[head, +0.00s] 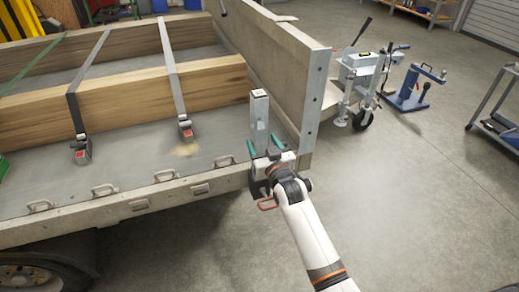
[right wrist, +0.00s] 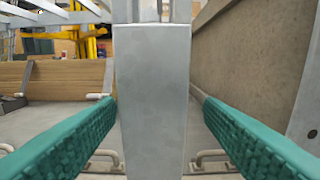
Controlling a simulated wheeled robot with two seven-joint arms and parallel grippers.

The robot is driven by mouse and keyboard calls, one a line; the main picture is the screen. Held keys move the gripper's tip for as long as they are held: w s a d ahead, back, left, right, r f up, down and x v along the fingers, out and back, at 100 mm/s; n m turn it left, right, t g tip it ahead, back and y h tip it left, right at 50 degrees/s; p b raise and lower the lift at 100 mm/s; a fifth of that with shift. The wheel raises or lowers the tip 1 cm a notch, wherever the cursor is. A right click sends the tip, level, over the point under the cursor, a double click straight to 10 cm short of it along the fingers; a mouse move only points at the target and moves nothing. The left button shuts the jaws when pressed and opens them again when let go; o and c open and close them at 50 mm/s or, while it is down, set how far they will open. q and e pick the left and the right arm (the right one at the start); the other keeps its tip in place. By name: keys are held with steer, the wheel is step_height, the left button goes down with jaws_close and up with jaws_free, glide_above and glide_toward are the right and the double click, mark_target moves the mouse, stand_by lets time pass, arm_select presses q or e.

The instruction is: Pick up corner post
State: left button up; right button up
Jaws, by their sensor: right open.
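The corner post (head: 259,118) is a grey metal upright at the near right corner of the trailer bed, beside the end board. In the right wrist view the post (right wrist: 152,100) stands upright in the middle, between the two green finger pads. My right gripper (head: 264,148) is at the post's lower part in the head view. Its fingers are open, one on each side, with a visible gap to the post on the right in the wrist view (right wrist: 160,125). The post's foot is hidden behind the gripper. My left gripper is not in view.
The trailer's end board (head: 280,70) rises close to the right of the post. Strapped timber beams (head: 140,98) lie on the bed (head: 120,170), with ratchets on the straps. A grey wheeled machine (head: 362,75) stands right of the trailer.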

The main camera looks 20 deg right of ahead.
steer(key=w, duration=0.4)
steer(key=shift+w+a, duration=0.1)
steer(key=shift+a, duration=0.15)
steer(key=shift+c, duration=0.2)
steer(key=shift+r, duration=0.1)
jaws_close()
step_height(320, 180, up, 18)
steer(key=shift+p, duration=0.55)
